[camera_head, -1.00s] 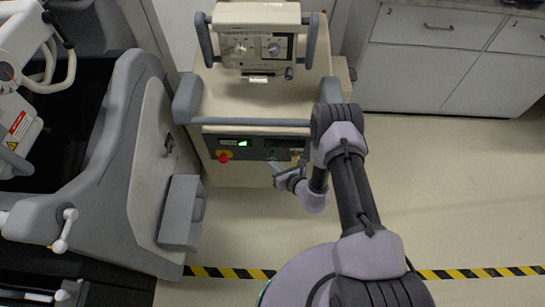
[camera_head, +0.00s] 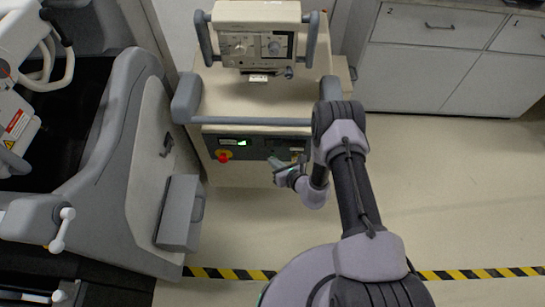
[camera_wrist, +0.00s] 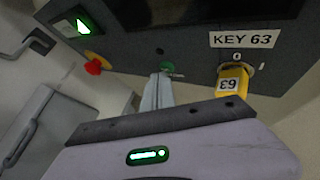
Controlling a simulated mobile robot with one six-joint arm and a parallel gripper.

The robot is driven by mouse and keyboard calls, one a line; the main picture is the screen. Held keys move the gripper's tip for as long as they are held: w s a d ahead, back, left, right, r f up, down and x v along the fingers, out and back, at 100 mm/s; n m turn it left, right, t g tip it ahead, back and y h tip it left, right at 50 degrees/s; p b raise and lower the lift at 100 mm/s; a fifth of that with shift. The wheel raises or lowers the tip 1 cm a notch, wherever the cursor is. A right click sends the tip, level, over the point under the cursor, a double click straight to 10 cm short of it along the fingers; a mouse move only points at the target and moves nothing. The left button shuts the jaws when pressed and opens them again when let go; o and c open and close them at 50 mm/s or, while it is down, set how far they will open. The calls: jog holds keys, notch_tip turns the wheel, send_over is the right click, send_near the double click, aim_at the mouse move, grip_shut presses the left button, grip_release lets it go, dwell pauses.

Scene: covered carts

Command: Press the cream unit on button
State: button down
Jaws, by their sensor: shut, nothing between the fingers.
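The cream unit (camera_head: 255,100) is a cart with a dark control panel (camera_head: 262,146) low on its front. In the wrist view the panel (camera_wrist: 185,45) carries a lit green switch or display (camera_wrist: 82,27), a red knob (camera_wrist: 93,67) on a yellow base, and a small green button (camera_wrist: 168,66). My gripper (camera_wrist: 158,84) is shut and empty, its fingertips right at the green button and partly covering it. I cannot tell whether they touch. In the head view my gripper (camera_head: 274,162) is in front of the panel, right of the red knob (camera_head: 223,156).
A grey-sided machine (camera_head: 130,150) stands at the left. White drawers (camera_head: 430,65) stand at the back right. The floor at the right is clear.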

jog(key=shift+w, duration=0.25)
dwell(0.3)
jog(key=shift+s, duration=0.85)
jog(key=s+p, duration=0.2)
jog(key=s, duration=0.3)
jog(key=shift+a, duration=0.1)
dwell(0.6)
